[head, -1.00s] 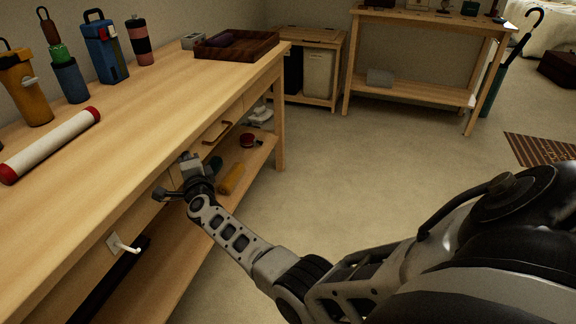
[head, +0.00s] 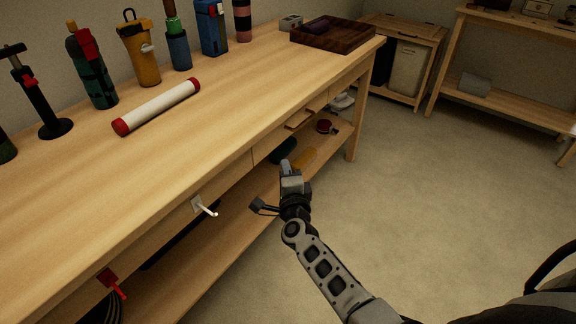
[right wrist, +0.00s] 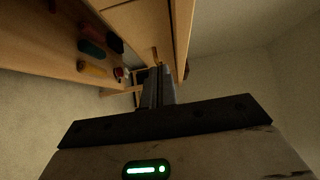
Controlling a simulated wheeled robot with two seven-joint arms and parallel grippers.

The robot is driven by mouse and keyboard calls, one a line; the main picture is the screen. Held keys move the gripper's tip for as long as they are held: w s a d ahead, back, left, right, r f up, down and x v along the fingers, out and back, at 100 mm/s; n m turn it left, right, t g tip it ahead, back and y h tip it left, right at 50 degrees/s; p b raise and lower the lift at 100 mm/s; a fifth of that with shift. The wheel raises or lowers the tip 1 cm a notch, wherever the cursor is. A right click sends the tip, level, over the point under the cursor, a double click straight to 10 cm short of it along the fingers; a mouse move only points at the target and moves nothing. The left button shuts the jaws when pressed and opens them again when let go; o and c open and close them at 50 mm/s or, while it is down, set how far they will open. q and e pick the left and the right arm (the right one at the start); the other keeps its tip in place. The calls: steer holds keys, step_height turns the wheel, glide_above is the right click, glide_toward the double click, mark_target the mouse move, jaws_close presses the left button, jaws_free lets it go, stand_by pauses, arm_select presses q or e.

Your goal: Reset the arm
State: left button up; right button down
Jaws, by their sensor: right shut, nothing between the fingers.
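My right arm reaches in from the lower right in the head view. Its gripper (head: 287,172) is beside the front edge of the wooden workbench (head: 120,185), in front of the drawers and above the lower shelf. Its fingers are together and hold nothing; the shut fingers also show in the right wrist view (right wrist: 157,88). I cannot tell from the head view whether the gripper touches the bench front. My left gripper is not in view.
A white hook (head: 205,207) and a red hook (head: 112,283) stick out from the front. The floor (head: 450,190) to the right is clear.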

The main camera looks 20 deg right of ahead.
arm_select(q)
steer(key=p, duration=0.2)
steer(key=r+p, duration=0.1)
steer(key=p, duration=0.1)
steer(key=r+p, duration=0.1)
steer(key=p, duration=0.1)
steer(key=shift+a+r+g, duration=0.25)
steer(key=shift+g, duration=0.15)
arm_select(e)
steer(key=s+a+r+n+g+y, duration=0.1)
steer(key=s+a+n+g+y, duration=0.2)
steer(key=s+n, duration=0.8)
steer(key=s+a+r+n+g+y, duration=0.2)
steer(key=s+a+n+y, duration=0.3)
steer(key=s+n, duration=0.7)
steer(key=s+a+g, duration=0.1)
steer(key=s+a, duration=0.1)
steer(key=s, duration=0.2)
steer(key=shift+a+r+g+y, duration=0.15)
steer(key=shift+a+g+y, duration=0.05)
steer(key=shift+g+y, duration=0.1)
